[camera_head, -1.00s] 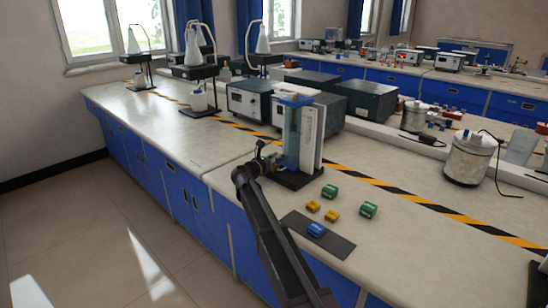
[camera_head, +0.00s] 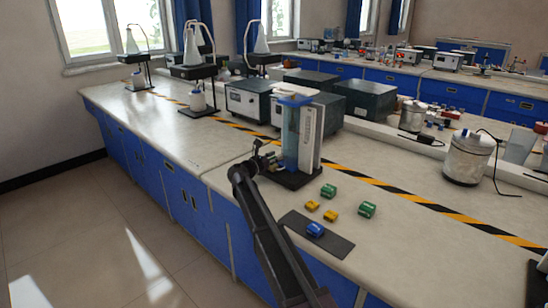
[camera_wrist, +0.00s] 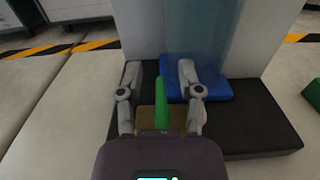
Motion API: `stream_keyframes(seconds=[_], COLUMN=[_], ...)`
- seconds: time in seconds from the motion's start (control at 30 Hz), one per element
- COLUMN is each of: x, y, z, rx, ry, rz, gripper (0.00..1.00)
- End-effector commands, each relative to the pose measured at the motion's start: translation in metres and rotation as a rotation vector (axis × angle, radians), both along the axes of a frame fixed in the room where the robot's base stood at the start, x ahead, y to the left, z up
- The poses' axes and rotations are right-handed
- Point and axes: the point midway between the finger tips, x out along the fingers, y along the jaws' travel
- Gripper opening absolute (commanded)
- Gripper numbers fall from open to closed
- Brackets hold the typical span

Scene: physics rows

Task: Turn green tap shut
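The green tap handle (camera_wrist: 161,104) stands up as a narrow bar in the wrist view, between the two fingers of my gripper (camera_wrist: 159,72). The fingers are spread, with a gap on each side of the handle. A yellowish block (camera_wrist: 148,116) shows below the handle, partly hidden by my gripper body. The tap is at the foot of an apparatus with a clear bluish column (camera_head: 291,137) and a white back panel, on a black base (camera_head: 297,180). In the head view my gripper (camera_head: 268,160) is at the column's left side; the handle is too small to make out there.
A blue block (camera_wrist: 209,91) sits on the base beside the right finger. Green blocks (camera_head: 367,209), yellow blocks (camera_head: 312,205) and a blue block on a dark mat (camera_head: 335,246) lie right of the apparatus. Grey boxes (camera_head: 248,100) stand behind it.

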Motion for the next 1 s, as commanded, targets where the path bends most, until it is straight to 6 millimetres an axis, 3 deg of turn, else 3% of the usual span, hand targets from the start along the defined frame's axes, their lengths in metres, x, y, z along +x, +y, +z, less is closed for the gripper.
stream_keyframes(seconds=[0.47,1.0], x=[-0.011,-0.073], y=[0.008,0.058], z=[0.0,0.0], rx=[0.001,0.0], ry=[0.001,0.0], rz=[0.001,0.002], gripper=[0.47,0.47])
